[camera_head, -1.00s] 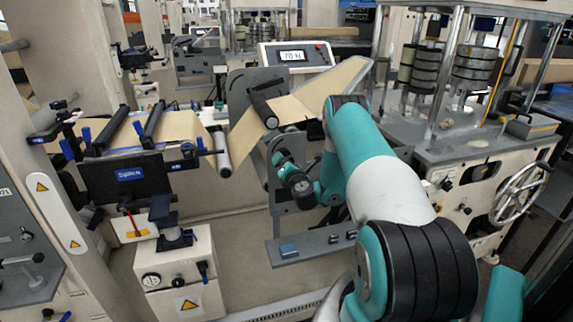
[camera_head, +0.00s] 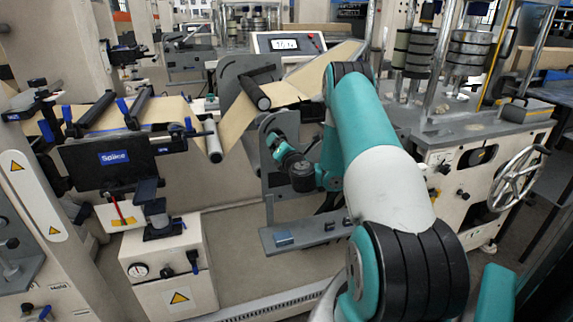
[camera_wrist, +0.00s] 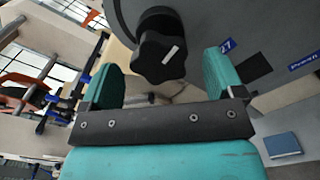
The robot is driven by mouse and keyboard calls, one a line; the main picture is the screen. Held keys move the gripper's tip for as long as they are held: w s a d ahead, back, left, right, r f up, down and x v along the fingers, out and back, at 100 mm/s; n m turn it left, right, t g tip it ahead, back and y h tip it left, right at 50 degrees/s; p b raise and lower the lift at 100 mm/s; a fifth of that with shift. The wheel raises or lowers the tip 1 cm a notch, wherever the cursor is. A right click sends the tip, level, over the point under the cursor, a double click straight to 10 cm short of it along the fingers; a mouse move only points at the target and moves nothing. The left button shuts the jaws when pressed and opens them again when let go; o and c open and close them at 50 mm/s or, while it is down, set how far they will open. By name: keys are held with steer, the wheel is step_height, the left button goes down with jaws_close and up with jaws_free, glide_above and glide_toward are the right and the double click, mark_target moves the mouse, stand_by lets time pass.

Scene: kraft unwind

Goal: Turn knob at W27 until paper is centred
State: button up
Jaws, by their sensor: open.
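In the wrist view, a black lobed knob (camera_wrist: 160,52) with a white mark sits on a grey round plate (camera_wrist: 255,35). A blue label reading "27" (camera_wrist: 227,46) is beside it. My gripper (camera_wrist: 165,80) is open, one teal finger on each side of the knob's lower part; I cannot tell whether either touches it. In the head view, the brown paper web (camera_head: 250,113) runs over rollers, including a black roller (camera_head: 254,92) and a grey roller (camera_head: 211,140).
A display box (camera_head: 289,44) stands behind the web. A guide unit labelled in blue (camera_head: 112,162) is at left. A machine with a handwheel (camera_head: 517,179) stands at right.

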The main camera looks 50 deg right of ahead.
steer(key=b+v, duration=0.4)
steer(key=b, duration=0.3)
steer(key=shift+s+b, duration=0.15)
steer(key=shift+b, duration=0.15)
steer(key=shift+a, duration=0.15)
